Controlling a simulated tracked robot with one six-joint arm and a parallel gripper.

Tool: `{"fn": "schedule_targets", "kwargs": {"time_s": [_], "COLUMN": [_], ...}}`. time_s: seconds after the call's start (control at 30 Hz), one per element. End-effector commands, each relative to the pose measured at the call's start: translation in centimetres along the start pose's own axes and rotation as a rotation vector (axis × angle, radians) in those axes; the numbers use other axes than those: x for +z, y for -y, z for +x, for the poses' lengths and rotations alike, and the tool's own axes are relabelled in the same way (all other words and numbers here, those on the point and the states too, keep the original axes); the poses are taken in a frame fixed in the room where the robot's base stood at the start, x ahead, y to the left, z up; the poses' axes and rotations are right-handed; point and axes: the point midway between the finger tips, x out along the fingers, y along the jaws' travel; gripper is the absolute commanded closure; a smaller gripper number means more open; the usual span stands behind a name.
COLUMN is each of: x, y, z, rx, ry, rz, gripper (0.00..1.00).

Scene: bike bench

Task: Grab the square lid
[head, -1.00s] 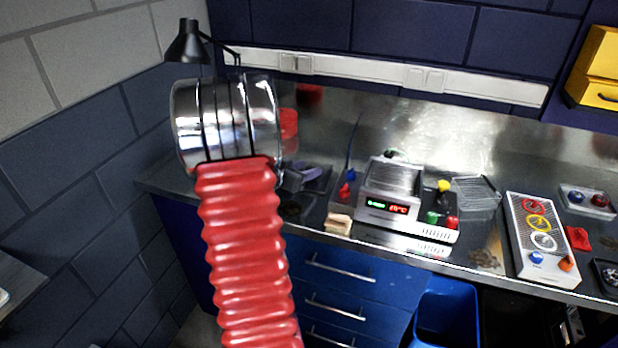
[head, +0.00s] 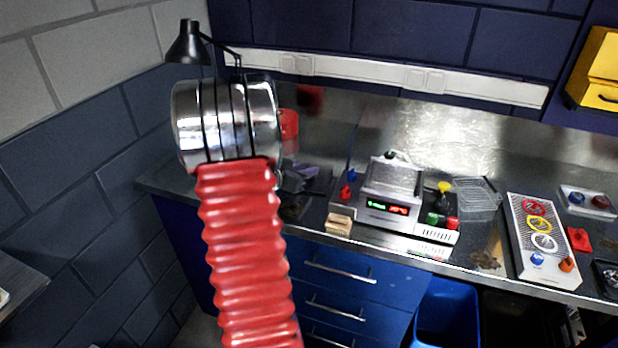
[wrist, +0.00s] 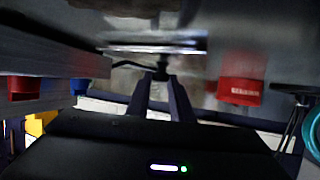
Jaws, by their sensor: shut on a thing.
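In the wrist view, the fingers of my gripper (wrist: 163,95) are shut on the small dark knob of a thin flat plate, which looks like the square lid (wrist: 155,46). The lid is seen almost edge-on, with a bright edge, just beyond the fingertips. Its full outline does not show. In the head view, my red-sleeved arm and chrome wrist hide most of the gripper and the lid. I cannot tell whether the lid touches the bench.
A device with a lit display (head: 390,200) is to the right, beside a wooden block (head: 339,223). A clear square tray (head: 477,195) and a control panel (head: 540,238) lie farther right.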

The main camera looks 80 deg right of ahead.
Motion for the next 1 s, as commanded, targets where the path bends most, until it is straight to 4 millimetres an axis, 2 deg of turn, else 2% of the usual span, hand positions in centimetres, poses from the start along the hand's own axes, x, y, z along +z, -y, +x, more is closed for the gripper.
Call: {"fn": "schedule_targets", "kwargs": {"time_s": [0.27, 0.47, 0.67, 1.0], "x": [-0.6, -2.6, -6.3, -13.6], "y": [0.0, 0.1, 0.0, 0.1], "z": [-0.2, -1.0, -2.6, -5.6], "rx": [-0.001, -0.001, -0.002, -0.002], "ry": [-0.002, -0.004, -0.004, -0.003], "rz": [0.001, 0.004, 0.006, 0.005], "gripper": [1.0, 1.0, 1.0, 1.0]}}
